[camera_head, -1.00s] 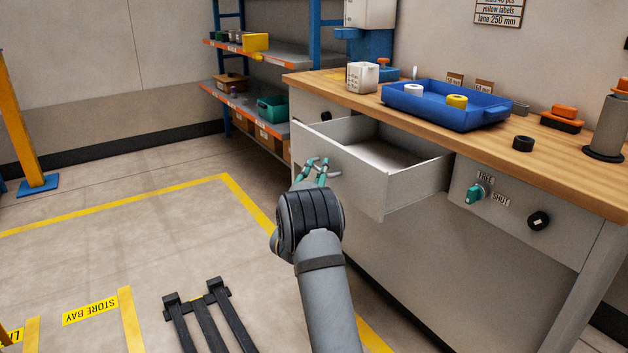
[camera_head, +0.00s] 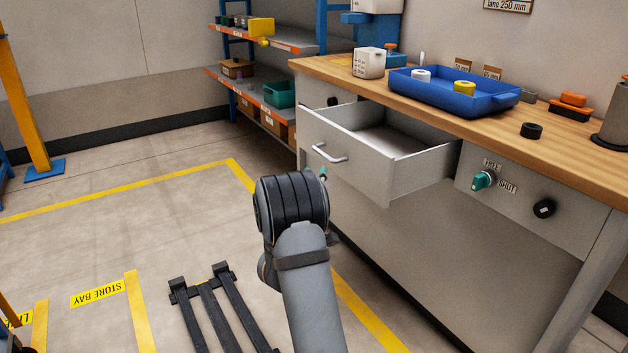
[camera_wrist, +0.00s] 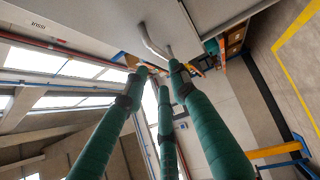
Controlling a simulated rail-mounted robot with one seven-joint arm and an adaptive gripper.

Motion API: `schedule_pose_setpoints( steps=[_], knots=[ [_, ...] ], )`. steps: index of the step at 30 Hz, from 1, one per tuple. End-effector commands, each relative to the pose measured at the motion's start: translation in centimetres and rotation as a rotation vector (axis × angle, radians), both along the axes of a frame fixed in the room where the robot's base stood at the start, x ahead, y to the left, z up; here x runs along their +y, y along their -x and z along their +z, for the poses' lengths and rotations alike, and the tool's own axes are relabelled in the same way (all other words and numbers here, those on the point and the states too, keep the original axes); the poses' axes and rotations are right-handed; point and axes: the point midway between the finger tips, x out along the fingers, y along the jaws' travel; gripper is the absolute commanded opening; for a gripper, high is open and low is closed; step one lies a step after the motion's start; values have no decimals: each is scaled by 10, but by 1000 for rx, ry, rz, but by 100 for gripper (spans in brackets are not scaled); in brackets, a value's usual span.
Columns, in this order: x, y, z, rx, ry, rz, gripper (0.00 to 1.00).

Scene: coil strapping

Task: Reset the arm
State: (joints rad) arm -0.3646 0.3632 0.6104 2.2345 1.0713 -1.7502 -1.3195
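My gripper (camera_wrist: 160,74) has several green fingers, spread apart with nothing between them, so it is open and empty. In the wrist view the drawer handle (camera_wrist: 152,40) lies beyond the fingertips, apart from them.
The wooden bench top (camera_head: 440,115) carries a blue tray (camera_head: 450,97) with a white and a yellow roll, a white block (camera_head: 369,62) and a black ring (camera_head: 531,131). Clear floor lies left; a black rack (camera_head: 215,310) sits low.

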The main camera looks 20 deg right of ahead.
Motion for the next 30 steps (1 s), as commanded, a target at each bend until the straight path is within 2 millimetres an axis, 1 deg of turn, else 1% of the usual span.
schedule_pose_setpoints(
  steps=[7,11,14,21,24,30],
  knots=[
    [-1,-2,0,0,0,0,26],
    [-8,-11,1,-2,-2,-4,26],
    [-15,-24,4,-3,-1,-2,26],
    [-39,-66,11,-4,0,0,26],
    [-48,-81,13,-3,0,-2,26],
    [-59,-100,16,-1,0,0,26]
  ],
)
